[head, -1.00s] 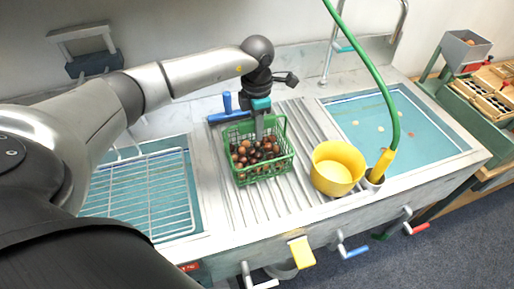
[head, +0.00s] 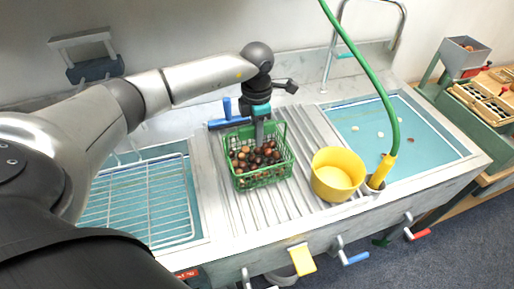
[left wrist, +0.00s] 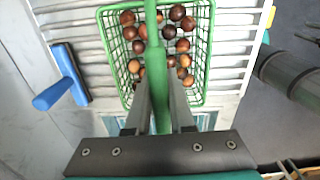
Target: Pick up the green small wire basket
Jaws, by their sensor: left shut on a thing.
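The green small wire basket (head: 262,177) is on the ribbed drainboard between the two sinks, full of brown chestnuts. I cannot tell whether its base touches the board. My left gripper (head: 260,138) reaches down from above at the basket's back part. In the left wrist view its fingers (left wrist: 160,85) are shut on the green handle bar of the basket (left wrist: 207,60), which runs between them and over the chestnuts. My right gripper is in neither view.
A yellow bowl (head: 337,182) stands just right of the basket. A blue squeegee (head: 229,122) lies close behind it on the left. A wire rack (head: 140,205) covers the left sink. A green hose (head: 372,70) hangs down beside the right sink (head: 435,150).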

